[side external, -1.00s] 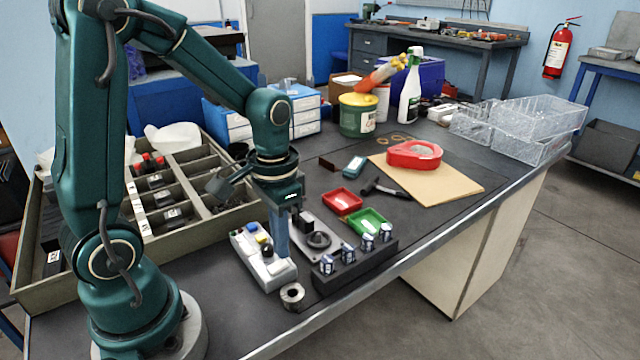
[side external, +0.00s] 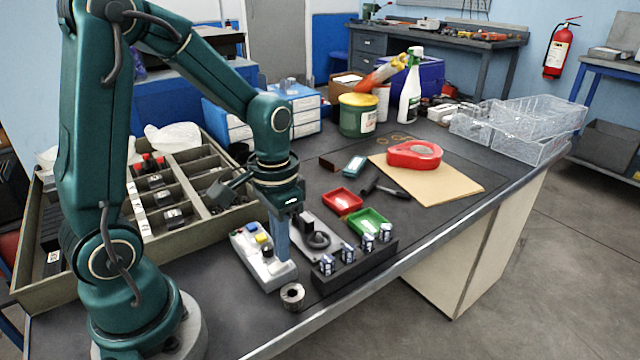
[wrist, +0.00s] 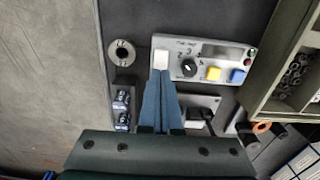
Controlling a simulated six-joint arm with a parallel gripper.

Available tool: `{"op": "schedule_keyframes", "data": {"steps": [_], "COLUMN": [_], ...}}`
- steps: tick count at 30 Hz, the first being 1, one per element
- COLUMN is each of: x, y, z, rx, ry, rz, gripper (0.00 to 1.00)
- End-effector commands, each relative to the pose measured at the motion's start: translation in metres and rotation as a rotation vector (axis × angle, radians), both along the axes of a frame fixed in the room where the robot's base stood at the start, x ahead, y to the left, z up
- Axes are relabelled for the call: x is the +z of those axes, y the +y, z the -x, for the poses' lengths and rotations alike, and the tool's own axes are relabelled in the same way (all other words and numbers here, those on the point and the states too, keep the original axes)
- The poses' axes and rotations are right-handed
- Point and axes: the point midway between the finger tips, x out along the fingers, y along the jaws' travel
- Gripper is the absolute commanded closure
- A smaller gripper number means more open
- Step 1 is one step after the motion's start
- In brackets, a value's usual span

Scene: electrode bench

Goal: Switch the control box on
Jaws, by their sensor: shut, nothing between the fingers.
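The control box (side external: 256,263) is a pale grey panel lying on the bench. In the wrist view the control box (wrist: 203,52) carries a white switch (wrist: 161,58) at its left end, a black knob (wrist: 189,67), a yellow button (wrist: 213,73), a blue button (wrist: 238,76) and a dark display (wrist: 222,51). My gripper (side external: 282,259) is shut and empty, pointing down over the box's near end. In the wrist view its blue fingertips (wrist: 161,74) are at the edge of the white switch. I cannot tell whether they touch it, and they hide part of it.
A metal ring (side external: 292,296) lies just beside the box's near end. A compartment tray (side external: 100,266) is at left.

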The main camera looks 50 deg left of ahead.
Motion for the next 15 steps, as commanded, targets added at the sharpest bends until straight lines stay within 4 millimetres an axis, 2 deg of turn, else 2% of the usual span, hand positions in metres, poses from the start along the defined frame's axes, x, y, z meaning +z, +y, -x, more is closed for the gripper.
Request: {"op": "schedule_keyframes", "data": {"steps": [15], "x": [-0.0077], "y": [0.0000], "z": [0.0002], "rx": [0.000], "ry": [0.001], "rz": [0.000], "gripper": [1.00]}}
